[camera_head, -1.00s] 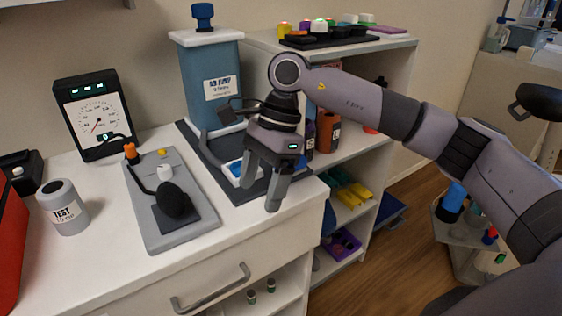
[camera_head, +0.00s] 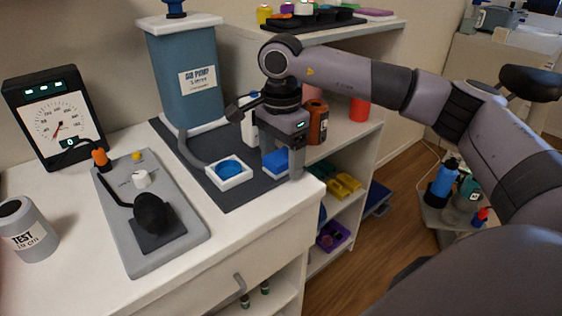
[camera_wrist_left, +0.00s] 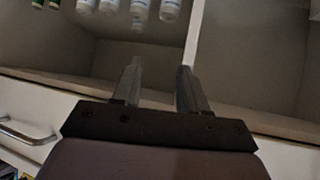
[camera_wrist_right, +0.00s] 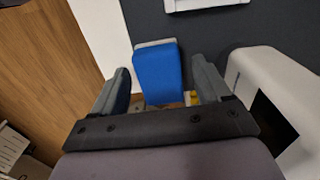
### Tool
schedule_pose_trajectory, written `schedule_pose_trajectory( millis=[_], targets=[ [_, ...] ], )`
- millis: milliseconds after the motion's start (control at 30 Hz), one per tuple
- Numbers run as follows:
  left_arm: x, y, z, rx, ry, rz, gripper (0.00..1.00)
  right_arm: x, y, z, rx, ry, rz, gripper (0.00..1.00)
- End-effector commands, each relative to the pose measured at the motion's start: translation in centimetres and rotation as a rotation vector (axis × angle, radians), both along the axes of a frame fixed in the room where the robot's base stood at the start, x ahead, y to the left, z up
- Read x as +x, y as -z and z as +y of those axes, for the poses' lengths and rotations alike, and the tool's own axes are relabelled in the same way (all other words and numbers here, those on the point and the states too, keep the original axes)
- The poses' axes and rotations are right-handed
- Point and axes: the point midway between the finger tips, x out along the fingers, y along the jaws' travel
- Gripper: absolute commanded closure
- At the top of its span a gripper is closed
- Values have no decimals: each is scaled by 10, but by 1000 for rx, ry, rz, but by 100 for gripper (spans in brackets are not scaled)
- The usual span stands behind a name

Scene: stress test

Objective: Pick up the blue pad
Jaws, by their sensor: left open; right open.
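The blue pad (camera_head: 274,161) is a blue block near the front right corner of the dark mat on the counter. In the right wrist view the blue pad (camera_wrist_right: 157,72) lies in the gap between my open fingers. My right gripper (camera_head: 283,163) points down at it, fingers spread on either side and partly covering it in the head view. Gaps show between the pad and both fingers in the right wrist view (camera_wrist_right: 160,85). My left gripper (camera_wrist_left: 158,85) is open and empty, facing a shelf compartment; it is not in the head view.
A white square dish with a round blue disc (camera_head: 229,168) sits left of the pad. The blue pump tank (camera_head: 187,100) stands behind on the mat (camera_head: 240,192). A grey panel (camera_head: 188,235) with a black knob is further left. The counter edge is close to the pad.

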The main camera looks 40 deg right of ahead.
Motion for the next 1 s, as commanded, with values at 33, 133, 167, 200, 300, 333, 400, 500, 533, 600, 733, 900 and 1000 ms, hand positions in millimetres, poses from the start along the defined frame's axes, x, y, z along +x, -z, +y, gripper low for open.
schedule_pose_trajectory(
  millis=[33, 133, 167, 200, 300, 333, 400, 500, 533, 600, 733, 900, 1000],
  targets=[
    [1, -1, 0, 0, 0, -2, 57, 0, 0, 0, 0, 0, 0, 23],
    [2, -1, 0, -1, 0, -4, 57, 0, 0, 0, 0, 1, 0, 23],
    [2, -1, 0, -1, 0, -4, 57, 0, 0, 0, 0, 1, 0, 23],
    [2, -1, 0, -1, 0, -5, 57, 0, 0, 0, 0, 1, 0, 33],
    [2, -2, 0, -1, 0, -6, 57, 0, 0, 0, 1, 1, 0, 66],
    [3, -2, -1, -1, 0, -6, 57, 0, 0, 0, 1, 1, 0, 76],
    [3, -2, -1, -2, 0, -7, 57, 0, 0, 0, 1, 1, 0, 79],
    [3, -2, -1, -3, -2, -6, 57, 0, 0, 0, 1, 1, 0, 79],
    [3, -2, -1, -3, -2, -7, 57, 0, 0, 0, 1, 1, 0, 79],
    [3, -3, -1, -4, -2, -7, 57, 0, 0, 0, 1, 1, 0, 79],
    [3, -3, -2, -6, -3, -8, 57, 0, -4, 0, 1, 1, -1, 79],
    [4, -5, -1, -5, -3, -10, 57, 1, -21, 0, 2, 1, -2, 79],
    [4, -7, -1, -5, -3, -12, 57, 1, -41, 1, 3, 1, -5, 79]
  ],
)
